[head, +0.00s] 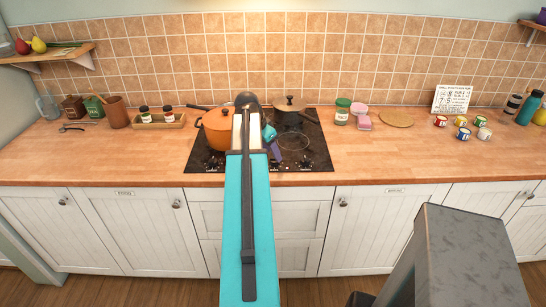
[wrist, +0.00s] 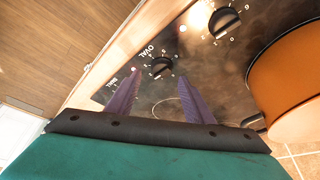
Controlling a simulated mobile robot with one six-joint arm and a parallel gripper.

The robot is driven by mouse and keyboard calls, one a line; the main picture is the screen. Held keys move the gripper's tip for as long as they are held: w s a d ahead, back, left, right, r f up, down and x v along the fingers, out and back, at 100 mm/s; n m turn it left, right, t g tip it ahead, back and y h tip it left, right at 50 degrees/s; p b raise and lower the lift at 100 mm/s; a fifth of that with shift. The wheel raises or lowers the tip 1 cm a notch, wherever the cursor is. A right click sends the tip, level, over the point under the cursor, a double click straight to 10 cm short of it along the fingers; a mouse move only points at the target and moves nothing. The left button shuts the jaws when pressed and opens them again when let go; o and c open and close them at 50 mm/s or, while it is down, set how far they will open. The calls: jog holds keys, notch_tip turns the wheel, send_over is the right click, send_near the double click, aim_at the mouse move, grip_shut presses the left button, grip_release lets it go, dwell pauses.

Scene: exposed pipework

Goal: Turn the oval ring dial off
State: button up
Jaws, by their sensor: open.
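The oval ring dial (wrist: 161,67) is a small round black knob on the dark cooktop (head: 318,150), with white marks around it and the word "OVAL" beside it in the wrist view. Its pointer angle is hard to read. My gripper (wrist: 158,75) is open, with its two purple fingers one on either side of the dial. I cannot tell whether the fingers touch it. In the head view my teal arm hides much of the cooktop and the dial, and part of a purple finger shows over the right front.
Another, larger-looking dial (wrist: 224,22) sits farther along the panel. An orange pot (head: 216,130) and a dark lidded pan (head: 289,112) stand on the cooktop. The wooden counter (head: 390,155) right of it is clear at the front.

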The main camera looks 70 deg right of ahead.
aim_at(274, 161)
jog(key=shift+p+x, duration=0.3)
jog(key=shift+x, duration=1.35)
